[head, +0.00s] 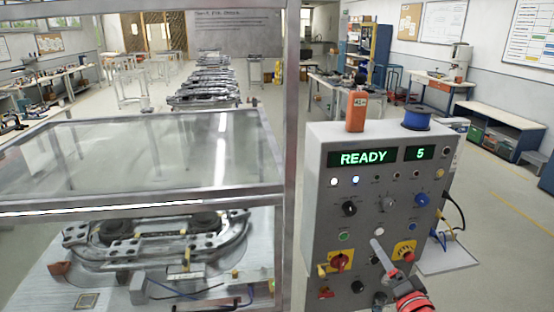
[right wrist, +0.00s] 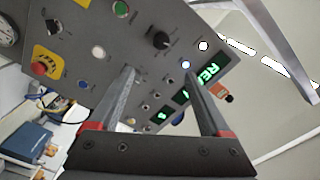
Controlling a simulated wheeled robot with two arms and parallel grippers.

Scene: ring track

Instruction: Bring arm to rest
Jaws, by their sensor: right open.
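My right gripper (head: 378,246) is in front of the lower part of a grey control panel (head: 325,200) in the head view. In the right wrist view the gripper (right wrist: 158,72) is open, with nothing between its two grey fingers, and the panel face (right wrist: 135,45) lies beyond them. I cannot tell whether a fingertip touches the panel. The display (head: 363,158) reads READY, and a smaller one (head: 420,153) reads 5. My left gripper is not in view.
A framed enclosure with a clear cover (head: 140,150) stands left of the panel, over a metal ring track fixture (head: 150,250). An orange device (head: 356,112) and a blue spool (head: 416,119) sit on the panel's top. Open floor (head: 490,220) lies to the right.

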